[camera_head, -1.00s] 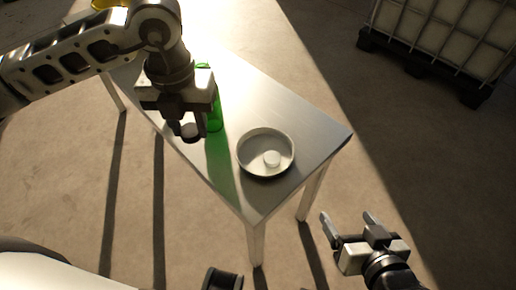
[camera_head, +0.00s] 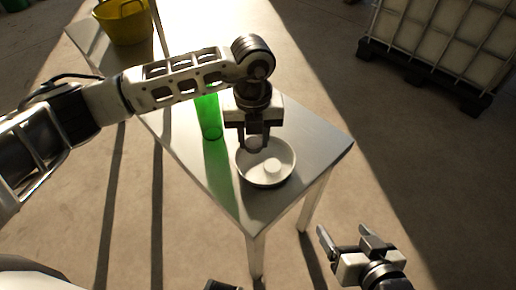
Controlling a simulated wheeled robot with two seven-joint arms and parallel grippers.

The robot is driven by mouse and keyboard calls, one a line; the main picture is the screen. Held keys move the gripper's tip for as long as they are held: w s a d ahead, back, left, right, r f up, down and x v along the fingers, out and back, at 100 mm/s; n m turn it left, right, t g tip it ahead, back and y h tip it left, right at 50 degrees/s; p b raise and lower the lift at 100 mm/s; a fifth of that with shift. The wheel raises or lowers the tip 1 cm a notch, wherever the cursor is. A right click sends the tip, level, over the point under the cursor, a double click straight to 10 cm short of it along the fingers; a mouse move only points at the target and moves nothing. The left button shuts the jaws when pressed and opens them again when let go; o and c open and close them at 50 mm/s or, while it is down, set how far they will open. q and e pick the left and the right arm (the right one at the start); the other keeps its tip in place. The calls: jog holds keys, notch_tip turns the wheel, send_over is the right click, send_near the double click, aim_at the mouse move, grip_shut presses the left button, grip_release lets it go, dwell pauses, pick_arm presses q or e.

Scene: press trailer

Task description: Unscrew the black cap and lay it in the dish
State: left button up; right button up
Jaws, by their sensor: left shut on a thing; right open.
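My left gripper (camera_head: 254,138) is above the left back part of the round pale dish (camera_head: 282,178) and points down. It is shut on the black cap (camera_head: 252,144), a small dark disc between the fingertips. The cap looks to be over the dish; whether it touches the dish I cannot tell. A small white round piece (camera_head: 272,166) lies in the dish. The green bottle (camera_head: 210,118) stands upright on the table left of the gripper, its top hidden behind my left arm. My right gripper (camera_head: 340,236) is open and empty, low at the right, off the table.
The metal table (camera_head: 310,143) has bare room right of the dish, near its corner. A yellow bucket (camera_head: 124,22) stands at the table's far left end. A white caged tank (camera_head: 440,35) on a dark pallet stands on the floor at the back right.

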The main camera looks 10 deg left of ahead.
aim_at(258, 157)
pick_arm(q)
jog(key=shift+w+d+f, duration=0.25)
jog(key=shift+d+f, duration=0.05)
jog(key=shift+f, duration=0.15)
notch_tip(258, 157, down, 4)
jog(key=shift+w+d+r+b, duration=0.1)
jog(key=shift+r+b, duration=0.15)
jog(key=shift+b, duration=0.1)
pick_arm(e)
jog(key=shift+w+a+f, duration=0.2)
jog(key=shift+f, duration=0.4)
jog(key=shift+f, duration=0.15)
pick_arm(q)
jog(key=shift+f, duration=0.15)
jog(key=o, duration=0.8)
pick_arm(e)
jog(key=shift+s+f, duration=0.2)
jog(key=shift+f, duration=0.05)
